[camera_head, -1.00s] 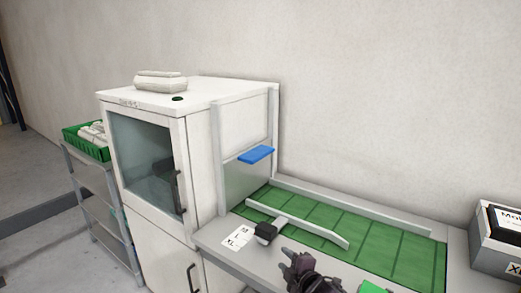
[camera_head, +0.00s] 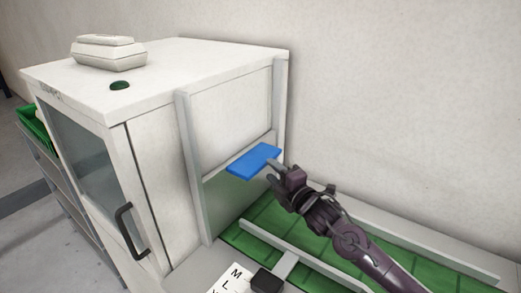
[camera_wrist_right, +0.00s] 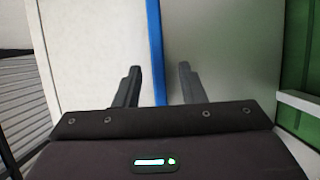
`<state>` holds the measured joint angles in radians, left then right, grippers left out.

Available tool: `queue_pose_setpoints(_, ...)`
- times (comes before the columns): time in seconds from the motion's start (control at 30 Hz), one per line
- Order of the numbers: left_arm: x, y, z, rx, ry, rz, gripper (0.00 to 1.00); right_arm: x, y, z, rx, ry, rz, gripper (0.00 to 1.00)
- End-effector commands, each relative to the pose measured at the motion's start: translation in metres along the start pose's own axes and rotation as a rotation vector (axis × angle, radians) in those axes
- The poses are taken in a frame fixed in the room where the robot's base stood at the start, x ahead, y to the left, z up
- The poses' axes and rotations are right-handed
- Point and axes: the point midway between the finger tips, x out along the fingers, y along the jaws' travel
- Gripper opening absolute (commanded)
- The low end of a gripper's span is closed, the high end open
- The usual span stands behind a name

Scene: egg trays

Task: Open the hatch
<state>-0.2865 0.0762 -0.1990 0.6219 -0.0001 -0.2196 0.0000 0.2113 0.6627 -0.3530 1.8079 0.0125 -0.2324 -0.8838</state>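The hatch (camera_head: 236,186) is a grey panel in the side of the white cabinet, between two upright rails. A blue handle plate (camera_head: 254,160) sticks out from its top edge. The hatch is down, its lower edge near the green conveyor. My right gripper (camera_head: 271,165) is at the right end of the blue handle. In the right wrist view the blue handle (camera_wrist_right: 156,50) runs between the two spread fingers, with gaps on both sides. My right gripper also shows there (camera_wrist_right: 158,85), open. My left gripper is not in view.
The white cabinet (camera_head: 150,77) has a glass door with a black handle (camera_head: 131,232) on its front. A green conveyor (camera_head: 262,224) with metal guide rails lies below the hatch. An egg carton (camera_head: 108,53) sits on top of the cabinet.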

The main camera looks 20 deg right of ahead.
Motion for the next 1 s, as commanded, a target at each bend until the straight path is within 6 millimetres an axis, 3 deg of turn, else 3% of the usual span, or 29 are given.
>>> queue_pose_setpoints(0.1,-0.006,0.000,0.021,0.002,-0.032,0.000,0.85,0.014,0.003,0.000,0.002,0.000,0.001,0.37)
queue_pose_setpoints(0.2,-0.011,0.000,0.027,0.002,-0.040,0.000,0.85,0.030,0.004,0.000,0.003,0.000,0.002,0.37)
queue_pose_setpoints(0.5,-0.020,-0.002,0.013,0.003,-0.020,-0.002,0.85,0.068,0.002,0.000,0.002,0.000,0.001,0.37)
queue_pose_setpoints(0.67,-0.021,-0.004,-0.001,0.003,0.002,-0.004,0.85,0.074,0.001,0.000,0.001,0.000,0.000,0.37)
queue_pose_setpoints(0.9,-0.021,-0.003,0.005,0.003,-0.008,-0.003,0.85,0.075,0.000,0.000,0.001,0.001,0.000,0.37)
queue_pose_setpoints(1.0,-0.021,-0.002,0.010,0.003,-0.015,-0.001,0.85,0.075,0.000,0.000,0.001,0.000,0.000,0.24)
